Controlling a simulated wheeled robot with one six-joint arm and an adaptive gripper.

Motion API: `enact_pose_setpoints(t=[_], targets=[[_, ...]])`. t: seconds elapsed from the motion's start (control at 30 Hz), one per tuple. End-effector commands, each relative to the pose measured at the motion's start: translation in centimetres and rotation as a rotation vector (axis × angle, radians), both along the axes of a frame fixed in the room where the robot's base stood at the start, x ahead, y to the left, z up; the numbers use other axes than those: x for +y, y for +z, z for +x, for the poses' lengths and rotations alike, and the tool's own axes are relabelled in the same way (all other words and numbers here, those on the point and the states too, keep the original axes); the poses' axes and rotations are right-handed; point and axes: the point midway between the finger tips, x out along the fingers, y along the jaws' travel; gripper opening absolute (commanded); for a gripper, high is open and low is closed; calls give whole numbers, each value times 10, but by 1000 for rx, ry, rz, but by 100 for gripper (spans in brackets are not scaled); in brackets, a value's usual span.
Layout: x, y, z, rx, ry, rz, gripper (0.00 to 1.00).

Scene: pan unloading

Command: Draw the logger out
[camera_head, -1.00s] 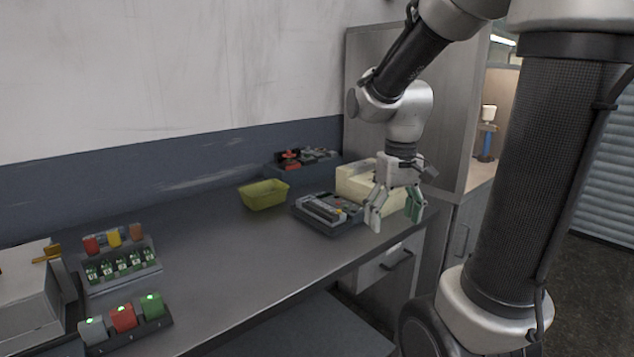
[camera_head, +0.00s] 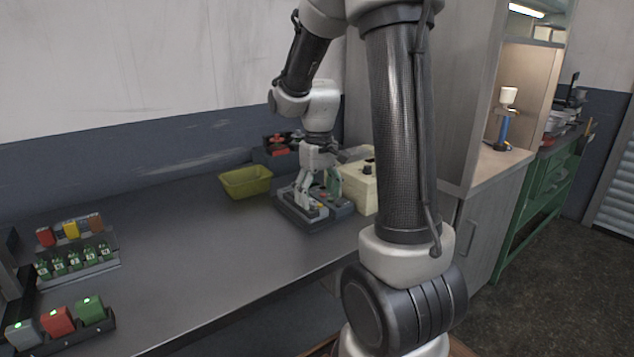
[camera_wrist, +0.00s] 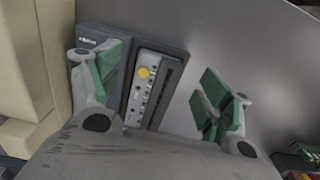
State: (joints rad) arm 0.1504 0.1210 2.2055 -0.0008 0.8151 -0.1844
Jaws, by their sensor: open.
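A dark grey unit (camera_head: 291,213) lies on the bench near its far right end. In the wrist view the unit (camera_wrist: 100,42) carries small lettering on one corner. A narrow light-grey module (camera_wrist: 150,92) with a yellow round button is set in it; it may be the logger, but I cannot read a name on it. My gripper (camera_head: 318,188) is open above the unit, pointing down. In the wrist view my gripper (camera_wrist: 160,85) has its green-padded fingers apart, one each side of the module. I cannot tell how far above it they are.
A yellow-green bin (camera_head: 246,182) stands left of the unit. A cream box (camera_head: 361,182) stands close on its right. A dark holder with a red part (camera_head: 278,148) is behind. Racks of coloured blocks (camera_head: 60,322) sit at the left. The middle of the bench is clear.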

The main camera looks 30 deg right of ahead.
Motion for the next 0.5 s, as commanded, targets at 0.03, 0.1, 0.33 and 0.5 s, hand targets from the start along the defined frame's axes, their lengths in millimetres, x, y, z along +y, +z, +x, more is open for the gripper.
enact_pose_setpoints(t=[0.03, 0.1, 0.33, 0.5], targets=[[0, -9, -1, 5, 0, 1, 79], [0, -19, -1, 4, 0, 1, 79], [0, -37, -1, 1, 0, 0, 79], [0, -39, -1, 0, 0, 0, 79]])
